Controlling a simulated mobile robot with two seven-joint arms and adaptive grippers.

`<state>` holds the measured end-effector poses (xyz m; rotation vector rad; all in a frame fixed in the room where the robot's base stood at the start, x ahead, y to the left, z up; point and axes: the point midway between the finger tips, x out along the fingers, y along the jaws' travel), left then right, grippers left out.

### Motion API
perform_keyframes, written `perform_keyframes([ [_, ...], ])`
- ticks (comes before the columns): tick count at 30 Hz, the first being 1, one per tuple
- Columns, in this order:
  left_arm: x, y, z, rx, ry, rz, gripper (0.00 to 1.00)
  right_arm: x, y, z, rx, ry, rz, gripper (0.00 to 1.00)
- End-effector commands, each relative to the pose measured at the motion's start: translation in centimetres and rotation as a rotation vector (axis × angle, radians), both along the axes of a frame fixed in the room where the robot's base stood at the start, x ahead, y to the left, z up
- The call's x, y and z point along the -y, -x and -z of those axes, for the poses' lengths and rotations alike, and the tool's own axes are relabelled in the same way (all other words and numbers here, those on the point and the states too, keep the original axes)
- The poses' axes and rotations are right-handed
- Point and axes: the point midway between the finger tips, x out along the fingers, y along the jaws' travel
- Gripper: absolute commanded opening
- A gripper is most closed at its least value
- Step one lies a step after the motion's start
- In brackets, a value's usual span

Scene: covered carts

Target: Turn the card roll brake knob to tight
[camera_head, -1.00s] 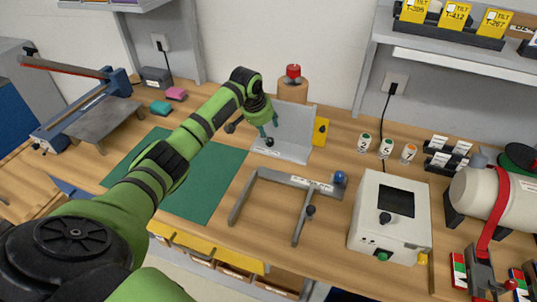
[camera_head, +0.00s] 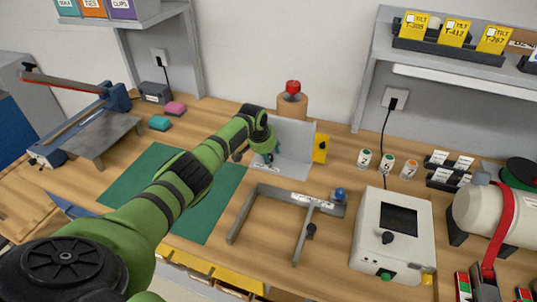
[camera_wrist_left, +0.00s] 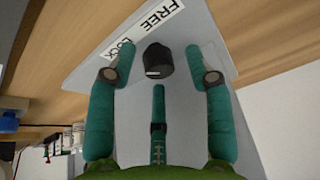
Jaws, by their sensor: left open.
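A brown card roll (camera_head: 291,105) with a red knob (camera_head: 293,87) on top stands at the back of the bench, behind a grey angled metal bracket (camera_head: 296,142). I cannot read any marking by the red knob. My left gripper (camera_head: 268,158) is at the bracket's left side, in front of the roll. In the left wrist view the left gripper (camera_wrist_left: 160,75) is open, its fingers apart on either side of a small black knob (camera_wrist_left: 158,60). That knob sits on the grey plate beside a label (camera_wrist_left: 150,22) reading FREE and, partly hidden, LOCK. My right gripper is not in view.
A yellow piece (camera_head: 320,148) is on the bracket's right edge. A grey frame (camera_head: 275,190) with a blue knob (camera_head: 340,194) lies in front, near a white box device (camera_head: 375,250). A green mat (camera_head: 125,190) lies left, under my arm. Numbered pots (camera_head: 387,163) stand right.

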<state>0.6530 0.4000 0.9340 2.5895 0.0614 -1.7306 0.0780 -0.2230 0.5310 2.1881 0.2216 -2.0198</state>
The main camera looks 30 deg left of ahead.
Motion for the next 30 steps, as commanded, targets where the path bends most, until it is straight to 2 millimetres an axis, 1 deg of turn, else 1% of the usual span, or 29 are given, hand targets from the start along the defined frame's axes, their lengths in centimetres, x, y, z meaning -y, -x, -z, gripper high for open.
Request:
perform_keyframes([
  [3, 0.0, 0.0, 0.0, 0.000, 0.000, 0.000, 0.52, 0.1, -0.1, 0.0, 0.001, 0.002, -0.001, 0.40],
  [5, 0.0, 0.0, 0.0, 0.000, 0.000, 0.000, 0.28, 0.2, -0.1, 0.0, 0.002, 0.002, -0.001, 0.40],
  [6, 0.0, 0.0, 0.0, 0.000, 0.000, 0.000, 0.12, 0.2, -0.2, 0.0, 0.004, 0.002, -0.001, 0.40],
  [7, 0.0, 0.0, 0.0, 0.000, 0.000, 0.000, 0.00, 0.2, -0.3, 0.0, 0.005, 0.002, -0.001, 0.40],
  [16, -0.1, -0.1, -0.1, 0.005, -0.002, 0.009, 0.00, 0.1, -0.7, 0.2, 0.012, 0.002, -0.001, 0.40],
  [20, -0.2, -0.2, 0.1, 0.008, -0.002, 0.082, 0.00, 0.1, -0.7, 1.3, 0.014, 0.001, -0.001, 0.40],
  [25, -0.4, -0.3, 0.1, 0.012, -0.003, 0.220, 0.00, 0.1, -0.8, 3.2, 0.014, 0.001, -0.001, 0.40],
  [27, -0.4, -0.3, 0.0, 0.013, -0.004, 0.262, 0.00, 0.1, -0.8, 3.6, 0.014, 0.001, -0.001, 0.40],
  [30, -0.4, -0.3, -0.3, 0.014, -0.005, 0.296, 0.00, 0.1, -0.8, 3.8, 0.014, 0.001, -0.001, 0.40],
])
